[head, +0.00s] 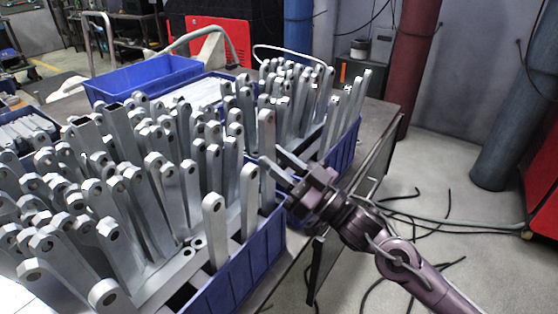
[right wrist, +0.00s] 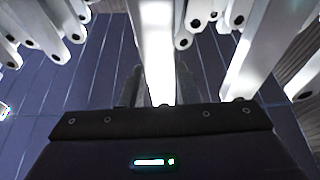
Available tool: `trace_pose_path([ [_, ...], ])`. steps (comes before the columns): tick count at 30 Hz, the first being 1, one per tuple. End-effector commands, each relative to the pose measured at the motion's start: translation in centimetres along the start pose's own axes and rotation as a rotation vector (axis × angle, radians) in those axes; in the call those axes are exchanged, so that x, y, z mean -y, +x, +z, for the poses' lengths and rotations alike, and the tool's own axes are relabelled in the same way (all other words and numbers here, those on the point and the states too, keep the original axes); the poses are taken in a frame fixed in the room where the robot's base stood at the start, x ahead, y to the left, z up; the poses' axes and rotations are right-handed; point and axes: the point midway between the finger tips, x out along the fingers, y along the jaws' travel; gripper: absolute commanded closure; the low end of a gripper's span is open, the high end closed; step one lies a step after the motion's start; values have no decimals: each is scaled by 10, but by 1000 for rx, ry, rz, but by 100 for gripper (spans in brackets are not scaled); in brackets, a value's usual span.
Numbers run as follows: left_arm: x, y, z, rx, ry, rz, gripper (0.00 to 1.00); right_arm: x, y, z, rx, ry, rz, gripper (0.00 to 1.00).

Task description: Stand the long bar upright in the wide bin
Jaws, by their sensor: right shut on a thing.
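The wide blue bin (head: 262,250) fills the left and front of the head view and is crowded with long galvanized bars, most of them upright or leaning. My right gripper (head: 277,164) is at the bin's right side, shut on a long bar (head: 267,188). The bar looks nearly upright, and its lower end is hidden behind the bin wall. In the right wrist view the bar (right wrist: 154,45) stands between the two dark fingers of the right gripper (right wrist: 158,85). Whether it touches the bin floor cannot be seen. My left gripper is out of view.
A second blue bin (head: 346,150) with more upright bars stands just behind the gripper. An empty-looking blue tray (head: 150,78) lies at the back left. Neighbouring bars (head: 248,200) stand close to the held one. The floor on the right is open, with loose cables.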

Motion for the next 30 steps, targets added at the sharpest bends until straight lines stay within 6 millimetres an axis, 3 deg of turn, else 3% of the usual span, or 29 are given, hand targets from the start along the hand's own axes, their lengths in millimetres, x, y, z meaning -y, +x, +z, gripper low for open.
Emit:
trace_pose_path([
  [8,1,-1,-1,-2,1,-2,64,0,0,-1,-4,-1,0,100],
  [9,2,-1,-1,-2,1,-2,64,0,0,-2,-4,-1,0,70],
  [15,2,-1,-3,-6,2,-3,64,0,0,-1,-3,-1,0,46],
  [24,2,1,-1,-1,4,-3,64,0,-4,2,3,1,1,46],
  [30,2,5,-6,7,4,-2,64,0,-32,4,5,1,2,46],
])
